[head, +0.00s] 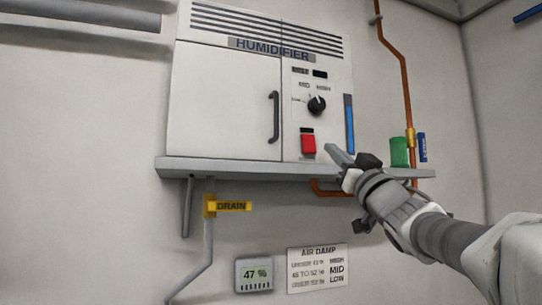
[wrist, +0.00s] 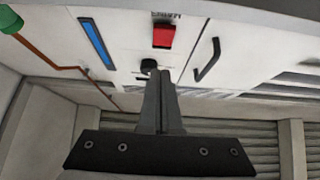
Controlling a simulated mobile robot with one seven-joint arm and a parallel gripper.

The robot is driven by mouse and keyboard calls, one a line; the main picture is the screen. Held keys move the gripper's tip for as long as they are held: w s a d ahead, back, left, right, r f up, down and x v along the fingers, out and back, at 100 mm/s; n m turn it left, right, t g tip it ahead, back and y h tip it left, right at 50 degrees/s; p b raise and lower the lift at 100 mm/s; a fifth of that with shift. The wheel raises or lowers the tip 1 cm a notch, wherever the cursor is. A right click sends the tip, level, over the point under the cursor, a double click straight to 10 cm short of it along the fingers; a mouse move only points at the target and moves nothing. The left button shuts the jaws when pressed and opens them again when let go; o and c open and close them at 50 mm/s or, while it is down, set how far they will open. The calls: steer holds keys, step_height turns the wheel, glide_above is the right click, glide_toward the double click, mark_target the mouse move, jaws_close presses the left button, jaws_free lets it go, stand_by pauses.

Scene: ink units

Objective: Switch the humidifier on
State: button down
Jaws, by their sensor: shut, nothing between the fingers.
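The humidifier (head: 225,95) is a white cabinet on a grey wall shelf, with a closed door on its left side. Its panel has a red rocker switch (head: 308,144) low down and a black dial (head: 317,105) above it. My gripper (head: 332,150) is shut and empty, just right of the red switch in the head view; contact cannot be told. In the wrist view the shut fingers (wrist: 160,78) point up toward the panel, with the black dial (wrist: 148,65) at their tips and the red switch (wrist: 164,36) beyond them.
A blue level strip (head: 349,124) is right of the dial. A copper pipe (head: 397,62) runs down the wall. Below hang a 47 % meter (head: 254,274) and an air damp chart (head: 317,269).

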mark_target(310, 146)
steer(key=shift+w+a+r+p, duration=0.25)
steer(key=shift+w+a+p, duration=0.1)
steer(key=shift+w, duration=0.75)
steer(key=shift+w+a+r+p, duration=0.25)
steer(key=shift+w+a, duration=0.15)
steer(key=shift+w, duration=0.7)
steer(key=shift+w+a+r+p, duration=0.25)
steer(key=shift+w+a, duration=0.1)
steer(key=shift+w, duration=0.75)
steer(key=shift+w+f+b, duration=0.15)
steer(key=shift+f+b, duration=0.15)
steer(key=shift+b, duration=0.4)
steer(key=shift+w+a+f+t+b, duration=0.1)
steer(key=shift+w+f+t+b, duration=0.15)
steer(key=shift+t+b, duration=0.65)
steer(key=shift+r+g, duration=0.3)
steer(key=shift+r, duration=0.05)
steer(key=shift+s+f, duration=0.1)
